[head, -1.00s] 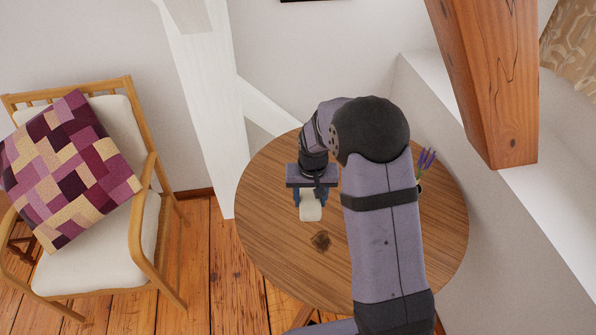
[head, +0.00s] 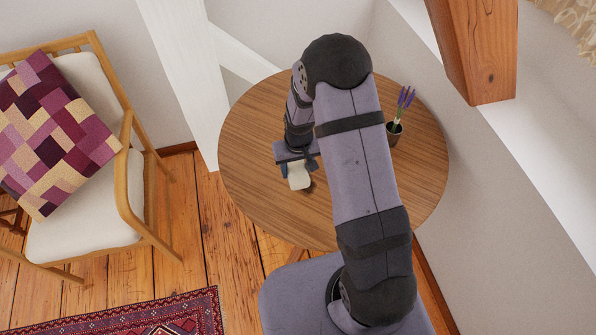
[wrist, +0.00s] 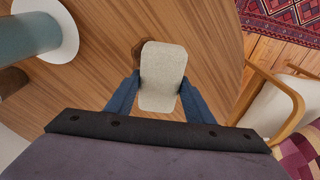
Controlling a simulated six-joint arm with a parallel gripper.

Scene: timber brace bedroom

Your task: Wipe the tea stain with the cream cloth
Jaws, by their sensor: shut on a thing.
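The cream cloth (head: 299,178) is a small pale pad held between the blue fingers of my gripper (head: 297,170). In the wrist view my gripper (wrist: 158,92) is shut on the cloth (wrist: 163,70), one finger on each side. The brown tea stain (head: 309,187) is on the round wooden table (head: 250,125). The cloth overlaps the stain in both views, and only the stain's edge (wrist: 137,50) shows beside it in the wrist view. I cannot tell whether the cloth touches the tabletop.
A potted lavender (head: 395,130) stands at the table's right. A teal vessel (wrist: 28,37) on a white saucer (wrist: 66,42) shows in the wrist view. A wooden armchair (head: 130,190) with a patchwork cushion (head: 50,130) stands left. Bare tabletop surrounds the cloth.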

